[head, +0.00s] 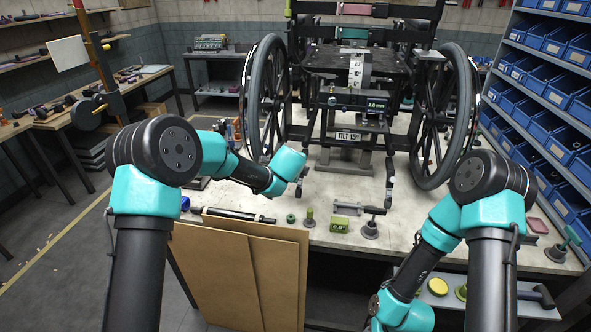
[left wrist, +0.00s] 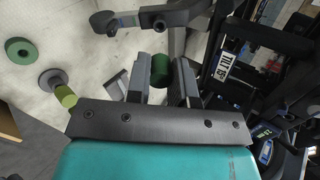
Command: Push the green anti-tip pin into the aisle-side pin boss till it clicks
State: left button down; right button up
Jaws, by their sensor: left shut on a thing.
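My left gripper (left wrist: 165,80) has its jaws shut on a dark green cylinder (left wrist: 160,68), which I take to be the green anti-tip pin; only its rounded end shows between the fingers. In the head view the teal end of my left arm reaches to the front left of the wheelchair (head: 355,85), and the fingertips and pin are not clear there. A dark tube with a round fitting (left wrist: 158,24) lies just beyond the pin in the left wrist view, apart from it. I cannot tell whether this is the aisle-side pin boss. My right gripper is out of view.
Large wheels flank the chair. Brown panels (head: 245,270) lean at the front left. Blue bins (head: 560,140) line the right.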

pick_arm(q)
jog(key=shift+x, duration=2.6)
jog(key=shift+x, duration=0.95)
dwell(2.7)
jog(key=c, duration=0.9)
grip_release()
jog(key=v, duration=1.7)
jog(key=shift+s+r, duration=0.1)
jog(key=shift+s, duration=0.05)
